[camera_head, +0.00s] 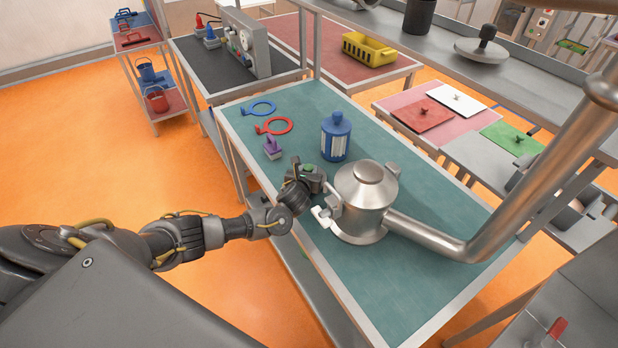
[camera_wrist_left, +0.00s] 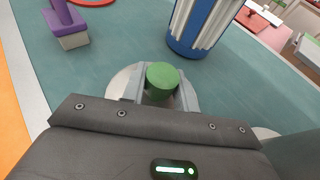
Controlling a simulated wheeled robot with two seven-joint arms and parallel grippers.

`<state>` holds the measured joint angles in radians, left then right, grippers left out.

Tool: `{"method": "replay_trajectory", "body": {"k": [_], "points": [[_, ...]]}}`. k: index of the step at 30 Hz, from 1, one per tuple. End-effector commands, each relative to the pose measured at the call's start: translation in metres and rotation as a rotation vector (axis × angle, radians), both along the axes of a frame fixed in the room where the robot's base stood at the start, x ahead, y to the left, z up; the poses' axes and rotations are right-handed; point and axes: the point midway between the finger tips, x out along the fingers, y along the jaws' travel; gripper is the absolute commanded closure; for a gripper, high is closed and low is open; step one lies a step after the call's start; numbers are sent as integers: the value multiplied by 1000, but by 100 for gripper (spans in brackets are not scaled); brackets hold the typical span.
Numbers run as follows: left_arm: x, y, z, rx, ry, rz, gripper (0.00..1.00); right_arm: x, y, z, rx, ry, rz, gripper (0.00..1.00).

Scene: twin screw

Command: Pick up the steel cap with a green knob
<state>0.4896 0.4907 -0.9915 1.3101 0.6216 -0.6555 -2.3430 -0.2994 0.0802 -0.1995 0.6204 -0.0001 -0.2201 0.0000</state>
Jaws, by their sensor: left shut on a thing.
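The steel cap (camera_wrist_left: 122,82) with a green knob (camera_wrist_left: 162,80) is at my left gripper (camera_wrist_left: 160,90) in the left wrist view. The two fingers stand on either side of the green knob and are shut on it. In the head view my left gripper (camera_head: 310,174) is over the teal table, and a bit of the green knob (camera_head: 309,168) shows at it. The gripper hides most of the cap there. I cannot tell whether the cap touches the table. My right gripper is not in view.
A steel vessel with a pipe (camera_head: 362,200) stands close right of my left gripper. A blue and white bottle (camera_head: 336,138) stands just behind.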

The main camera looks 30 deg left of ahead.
Motion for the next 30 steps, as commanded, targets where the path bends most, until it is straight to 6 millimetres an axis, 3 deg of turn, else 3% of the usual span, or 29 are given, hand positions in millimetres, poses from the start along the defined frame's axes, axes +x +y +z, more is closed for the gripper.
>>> {"method": "replay_trajectory", "body": {"k": [17,22,30], "points": [[1,1,10,0,-4,0,100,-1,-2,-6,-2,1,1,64],[-2,1,35,-1,-7,-1,100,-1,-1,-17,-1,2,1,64],[-44,3,84,-3,-7,-3,100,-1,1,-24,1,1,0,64]]}}
